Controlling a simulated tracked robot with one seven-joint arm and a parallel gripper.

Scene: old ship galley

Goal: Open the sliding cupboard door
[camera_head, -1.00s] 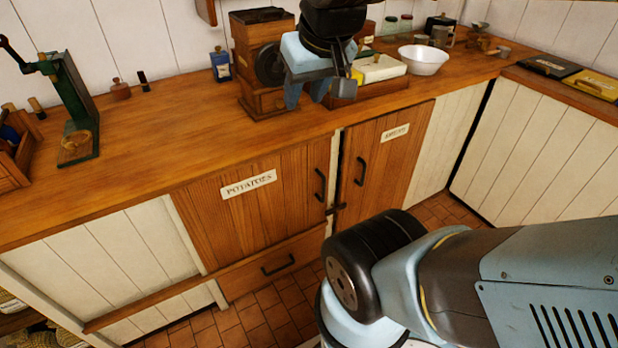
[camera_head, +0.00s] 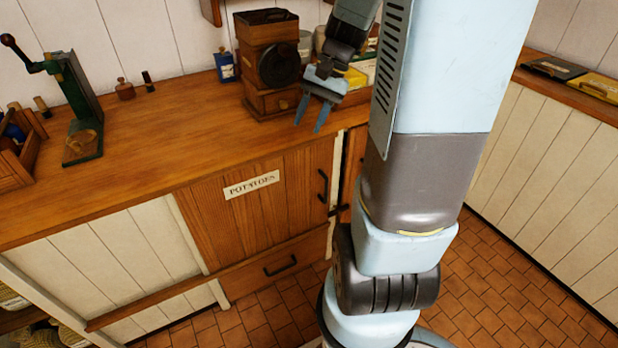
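The wooden cupboard door labelled POTATOES (camera_head: 250,225) stands under the counter and covers its opening, with a dark vertical handle (camera_head: 323,187) near its right edge. A second wooden door (camera_head: 354,160) is right of it, beyond a narrow pale post, and my arm hides most of it. The frames do not show which door slides. My gripper (camera_head: 309,125) points down above the counter's front edge, in front of the wooden grinder. Its two fingers are apart with nothing between them. It is above the handle and not touching either door.
A wooden grinder (camera_head: 268,65) stands on the counter (camera_head: 150,150) close behind my gripper. A green press (camera_head: 82,110) stands at the left. A drawer (camera_head: 245,273) is below the POTATOES door. Tiled floor (camera_head: 500,280) is clear at the right.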

